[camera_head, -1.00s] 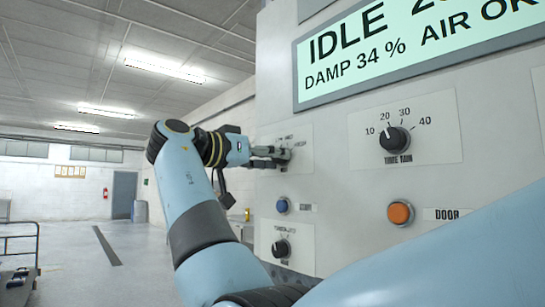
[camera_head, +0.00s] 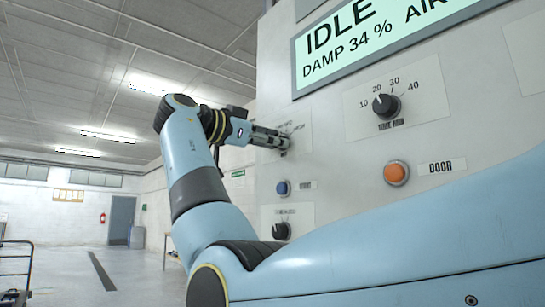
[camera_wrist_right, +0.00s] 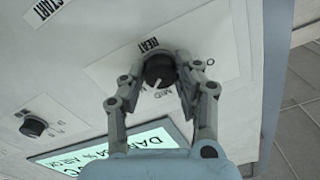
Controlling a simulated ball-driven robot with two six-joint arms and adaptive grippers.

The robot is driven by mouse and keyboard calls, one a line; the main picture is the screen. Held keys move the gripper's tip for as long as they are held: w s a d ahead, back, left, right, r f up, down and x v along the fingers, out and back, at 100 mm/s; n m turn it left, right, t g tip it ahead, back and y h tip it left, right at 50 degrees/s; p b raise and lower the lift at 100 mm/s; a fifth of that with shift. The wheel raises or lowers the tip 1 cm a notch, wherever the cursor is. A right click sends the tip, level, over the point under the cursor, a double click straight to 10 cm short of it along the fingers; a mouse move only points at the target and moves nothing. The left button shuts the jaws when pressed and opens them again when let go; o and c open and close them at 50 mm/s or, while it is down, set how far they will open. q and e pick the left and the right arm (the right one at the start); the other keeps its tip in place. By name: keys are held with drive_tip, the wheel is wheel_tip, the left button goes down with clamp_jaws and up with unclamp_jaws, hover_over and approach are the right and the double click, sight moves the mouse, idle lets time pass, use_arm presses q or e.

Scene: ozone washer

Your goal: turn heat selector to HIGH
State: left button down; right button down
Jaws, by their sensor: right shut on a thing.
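The heat selector is a dark round knob (camera_wrist_right: 159,69) on a pale plate, with HEAT and MID printed around it in the right wrist view. A short white mark on the knob points toward the MID side. My right gripper (camera_wrist_right: 160,76) has a finger on each side of the knob and is shut on it. In the head view, my right gripper (camera_head: 283,143) reaches the heat selector's plate (camera_head: 301,127) and hides most of the knob. The HIGH marking cannot be read. My left gripper is not in view.
The timer knob (camera_head: 386,104), orange DOOR button (camera_head: 396,173), blue START button (camera_head: 283,188) and a lower dark knob (camera_head: 281,231) share the panel. The display (camera_head: 370,40) reads IDLE and DAMP 34 %. Open floor lies left of the panel.

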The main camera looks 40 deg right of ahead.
drive_tip(key=shift+m+b, duration=0.75)
drive_tip(key=shift+m, duration=0.15)
drive_tip(key=c, duration=0.9)
unclamp_jaws()
drive_tip(key=shift+c, duration=0.2)
drive_tip(key=a, duration=0.7)
drive_tip(key=shift+s+a, duration=0.3)
